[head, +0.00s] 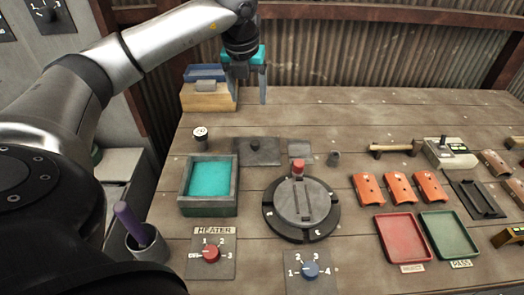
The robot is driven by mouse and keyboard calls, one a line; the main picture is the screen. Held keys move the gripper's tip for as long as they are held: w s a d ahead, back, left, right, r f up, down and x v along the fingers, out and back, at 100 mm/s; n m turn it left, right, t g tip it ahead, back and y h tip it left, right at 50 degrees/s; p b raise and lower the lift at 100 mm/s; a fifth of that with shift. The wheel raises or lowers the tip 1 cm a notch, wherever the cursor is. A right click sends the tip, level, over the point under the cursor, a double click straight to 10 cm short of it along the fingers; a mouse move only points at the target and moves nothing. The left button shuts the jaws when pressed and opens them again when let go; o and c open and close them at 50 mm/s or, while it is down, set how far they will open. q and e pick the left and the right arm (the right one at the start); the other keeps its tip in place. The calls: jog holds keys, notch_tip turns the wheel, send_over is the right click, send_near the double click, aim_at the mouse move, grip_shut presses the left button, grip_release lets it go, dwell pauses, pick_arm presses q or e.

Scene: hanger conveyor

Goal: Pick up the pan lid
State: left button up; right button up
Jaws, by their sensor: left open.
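A dark grey flat square plate with a small knob in its middle, which looks like the pan lid (257,150), lies on the wooden table. It is just behind and right of a grey square pan (210,210) filled with teal. My left gripper (248,96) is open and empty, fingers pointing down. It shows above and behind the lid in the picture, beside a wooden block with a blue top (209,98), and is apart from the lid. My right gripper is not in view.
A round dark turntable (300,208) with a red knob stands right of the pan. A small white-topped jar (200,139) is left of the lid, a small grey plate (300,151) right. Two dials (212,253) are in front. Orange curved pieces (368,188) and trays (403,240) lie to the right.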

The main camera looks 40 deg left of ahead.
pick_arm(q)
notch_tip(320, 180, down, 3)
jog(key=b, duration=0.4)
send_over(255, 142)
jog(key=s+d, duration=0.1)
jog(key=s, duration=0.1)
notch_tip(255, 142, down, 9)
jog(key=x, duration=0.6)
jog(key=shift+f, duration=0.3)
jog(key=shift+w, duration=0.1)
grip_shut()
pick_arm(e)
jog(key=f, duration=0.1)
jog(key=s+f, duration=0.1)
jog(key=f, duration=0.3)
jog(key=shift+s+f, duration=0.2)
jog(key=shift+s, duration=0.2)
